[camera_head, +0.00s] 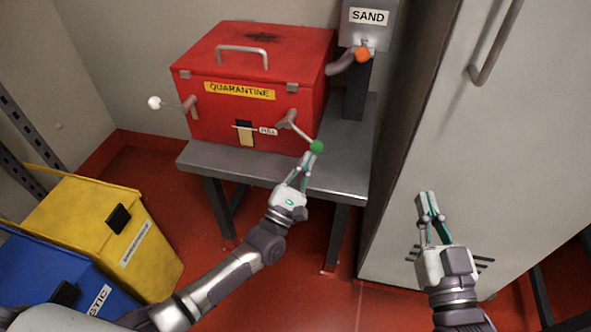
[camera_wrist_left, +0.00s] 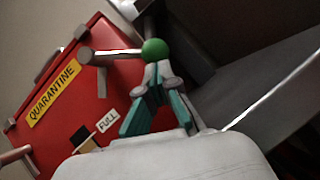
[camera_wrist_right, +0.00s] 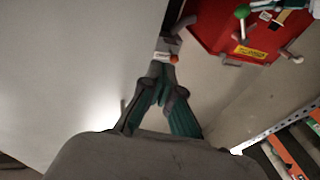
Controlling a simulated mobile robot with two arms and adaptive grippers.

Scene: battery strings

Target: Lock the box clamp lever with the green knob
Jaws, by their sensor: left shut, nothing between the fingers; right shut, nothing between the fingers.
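The red quarantine box (camera_head: 235,110) stands on a grey metal table. Its clamp lever with the green knob (camera_head: 316,146) sticks out from the front right, angled down to the right; the knob also shows in the left wrist view (camera_wrist_left: 154,49). A second lever with a white knob (camera_head: 154,103) sticks out at the front left. My left gripper (camera_head: 306,160) is shut and empty, its fingertips right at the green knob, touching or nearly so. My right gripper (camera_head: 427,196) is shut and empty in front of the pale cabinet, away from the box.
The sand dispenser (camera_head: 368,22) with an orange knob (camera_head: 362,55) stands right of the box. The grey table (camera_head: 340,172) has bare top at its right. A tall cabinet (camera_head: 480,130) fills the right. Yellow (camera_head: 110,215) and blue bins stand at lower left.

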